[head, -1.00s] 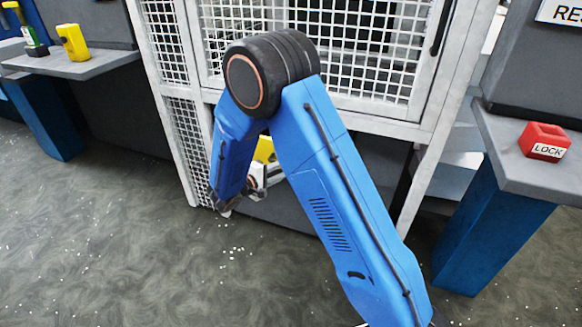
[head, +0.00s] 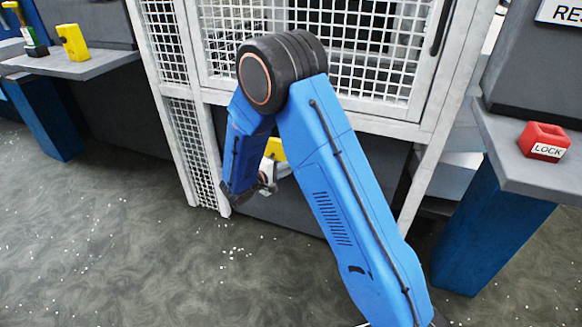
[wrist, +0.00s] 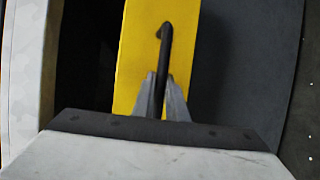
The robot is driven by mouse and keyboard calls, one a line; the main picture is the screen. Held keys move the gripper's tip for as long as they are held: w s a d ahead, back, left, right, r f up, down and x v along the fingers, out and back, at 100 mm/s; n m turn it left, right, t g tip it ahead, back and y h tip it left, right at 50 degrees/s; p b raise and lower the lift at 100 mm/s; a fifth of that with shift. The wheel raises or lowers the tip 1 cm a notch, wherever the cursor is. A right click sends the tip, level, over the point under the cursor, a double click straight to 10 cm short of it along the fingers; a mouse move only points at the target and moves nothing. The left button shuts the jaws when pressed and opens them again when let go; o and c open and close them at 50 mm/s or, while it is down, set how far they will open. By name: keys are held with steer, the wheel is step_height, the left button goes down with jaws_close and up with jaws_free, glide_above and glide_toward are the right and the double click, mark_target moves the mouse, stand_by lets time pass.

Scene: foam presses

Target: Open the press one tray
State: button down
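The tray front shows in the wrist view as a yellow panel (wrist: 135,60) with a dark bar handle (wrist: 164,45). My gripper (wrist: 161,88) has one finger on each side of the handle, close against it, and looks shut on it. In the head view my gripper (head: 268,178) is low at the press front, partly behind my blue arm. A bit of the yellow panel (head: 275,149) shows just above it. The handle is hidden in the head view.
The white mesh press cage (head: 350,105) rises behind my arm. A grey shelf at the right holds a red LOCK block (head: 544,141). A grey shelf at the left holds a yellow block (head: 73,42). The speckled floor (head: 120,240) at the left front is clear.

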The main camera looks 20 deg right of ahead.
steer(key=s+a, duration=0.9)
steer(key=s, duration=0.4)
steer(key=s+a, duration=1)
steer(key=s, duration=0.4)
steer(key=s+a, duration=1)
steer(key=s, duration=0.3)
steer(key=shift+s+a, duration=0.2)
steer(key=shift+s, duration=0.05)
steer(key=c, duration=1.8)
jaws_free()
steer(key=shift+o, duration=0.2)
steer(key=v, duration=1.7)
steer(key=shift+a, duration=0.2)
steer(key=shift+s, duration=0.1)
